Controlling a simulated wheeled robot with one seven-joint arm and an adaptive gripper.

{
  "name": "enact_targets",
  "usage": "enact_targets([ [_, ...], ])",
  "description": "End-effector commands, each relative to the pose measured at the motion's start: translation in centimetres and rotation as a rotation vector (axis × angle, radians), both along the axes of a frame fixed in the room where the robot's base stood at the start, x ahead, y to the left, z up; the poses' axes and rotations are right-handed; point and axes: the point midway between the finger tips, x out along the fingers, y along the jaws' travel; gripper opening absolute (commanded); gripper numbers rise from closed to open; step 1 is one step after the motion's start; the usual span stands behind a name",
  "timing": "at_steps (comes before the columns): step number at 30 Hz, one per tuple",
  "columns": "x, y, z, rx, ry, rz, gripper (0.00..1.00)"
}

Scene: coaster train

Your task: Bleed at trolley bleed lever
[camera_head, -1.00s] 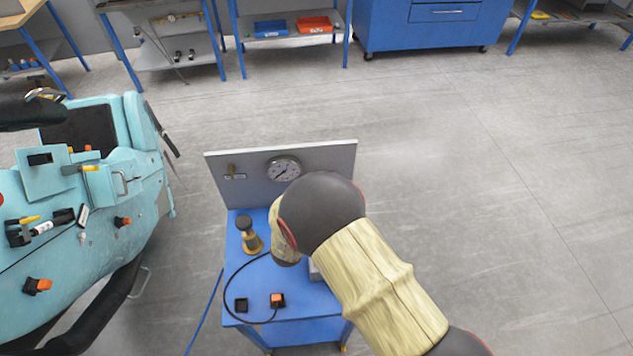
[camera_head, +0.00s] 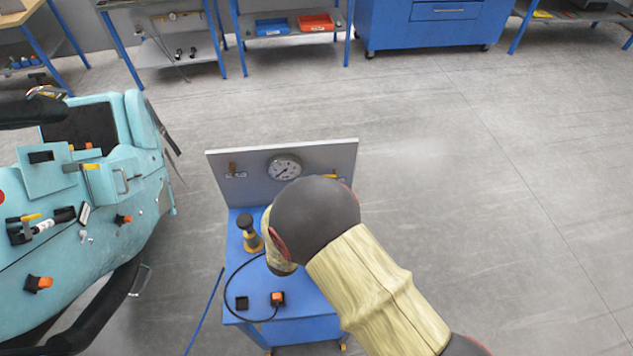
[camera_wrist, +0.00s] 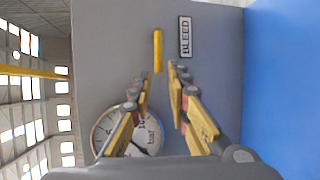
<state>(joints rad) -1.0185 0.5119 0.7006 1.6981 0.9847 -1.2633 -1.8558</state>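The bleed lever is a thin yellow bar (camera_wrist: 157,50) on the grey trolley panel (camera_wrist: 215,105), beside a BLEED label (camera_wrist: 185,36) in the wrist view. In the head view the yellow lever (camera_head: 330,177) shows just right of the round gauge (camera_head: 285,167), partly behind my arm. My gripper (camera_wrist: 158,76) is open and empty. Its fingertips point at the panel, and the lever's near end lies just beyond the gap between them. I see no clear contact. In the head view my wrist hides the gripper.
The gauge (camera_wrist: 130,132) sits by the lower left finger in the wrist view. A second brass lever (camera_head: 232,169) is at the panel's left. A black-topped brass knob (camera_head: 247,232) and cable stand on the blue trolley (camera_head: 310,328). A teal coaster car (camera_head: 100,215) is left; floor at right is clear.

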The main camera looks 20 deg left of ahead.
Motion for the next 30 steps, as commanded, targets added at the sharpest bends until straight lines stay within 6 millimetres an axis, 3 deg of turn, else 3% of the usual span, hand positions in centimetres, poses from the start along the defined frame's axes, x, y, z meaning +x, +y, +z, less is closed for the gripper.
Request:
enact_targets([
  [6, -4.6, -0.2, 0.8, -0.001, 0.0, 0.004, 0.18],
  [12, -7.5, -0.5, 1.3, -0.001, 0.001, 0.003, 0.18],
  [18, -8.5, -0.6, 1.5, 0.0, 0.0, 0.001, 0.18],
  [30, -8.6, -0.7, 1.5, 0.0, 0.0, 0.001, 0.18],
])
